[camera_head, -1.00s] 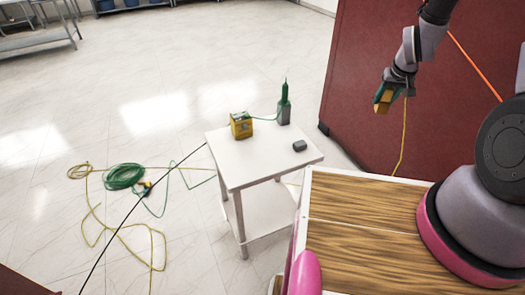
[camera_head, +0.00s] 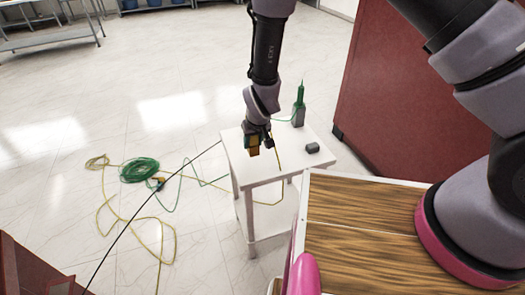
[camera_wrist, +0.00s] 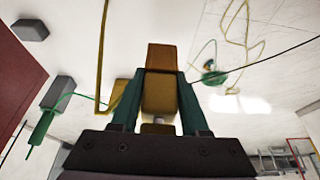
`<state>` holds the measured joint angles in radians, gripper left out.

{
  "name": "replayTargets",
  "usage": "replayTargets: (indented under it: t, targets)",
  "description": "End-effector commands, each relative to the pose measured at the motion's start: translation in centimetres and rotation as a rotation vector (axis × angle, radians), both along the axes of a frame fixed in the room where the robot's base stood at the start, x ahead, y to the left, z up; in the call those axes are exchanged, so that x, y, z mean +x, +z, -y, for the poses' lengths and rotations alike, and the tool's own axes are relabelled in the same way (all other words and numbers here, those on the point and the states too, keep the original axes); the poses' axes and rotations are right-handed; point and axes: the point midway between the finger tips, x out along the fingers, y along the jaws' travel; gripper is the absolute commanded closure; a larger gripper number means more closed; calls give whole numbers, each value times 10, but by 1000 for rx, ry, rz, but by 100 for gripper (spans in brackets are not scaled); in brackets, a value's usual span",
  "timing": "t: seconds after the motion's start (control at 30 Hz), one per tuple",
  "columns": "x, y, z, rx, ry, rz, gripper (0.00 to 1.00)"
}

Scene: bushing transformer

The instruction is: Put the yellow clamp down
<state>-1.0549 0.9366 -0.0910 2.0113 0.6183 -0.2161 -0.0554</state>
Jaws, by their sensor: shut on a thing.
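My gripper (camera_head: 257,139) is above the white table (camera_head: 241,172) in the head view, pointing down. It is shut on the yellow clamp (camera_head: 253,151). In the wrist view the orange-yellow clamp (camera_wrist: 161,58) sits between the two dark green fingers of my gripper (camera_wrist: 158,80). A yellow cable (camera_head: 277,155) hangs beside the gripper. The gap between clamp and tabletop is hard to tell. A yellow box (camera_wrist: 120,90) shows partly behind the fingers in the wrist view; my arm hides most of it in the head view.
A green-topped grey device (camera_head: 299,105) stands at the table's back. A small dark grey block (camera_head: 312,148) lies near its right edge. Green and yellow cables (camera_head: 139,170) lie coiled on the floor at left. A red cabinet (camera_head: 390,100) stands at right.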

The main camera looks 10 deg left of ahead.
Motion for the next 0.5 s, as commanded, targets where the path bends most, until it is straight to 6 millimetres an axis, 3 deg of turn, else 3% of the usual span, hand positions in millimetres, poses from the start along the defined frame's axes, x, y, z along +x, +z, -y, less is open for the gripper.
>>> replayTargets:
  t: [0.2,0.5]
  targets:
    - [0,-40,1,-3,0,-1,100]
    - [0,-68,1,-3,-1,-1,100]
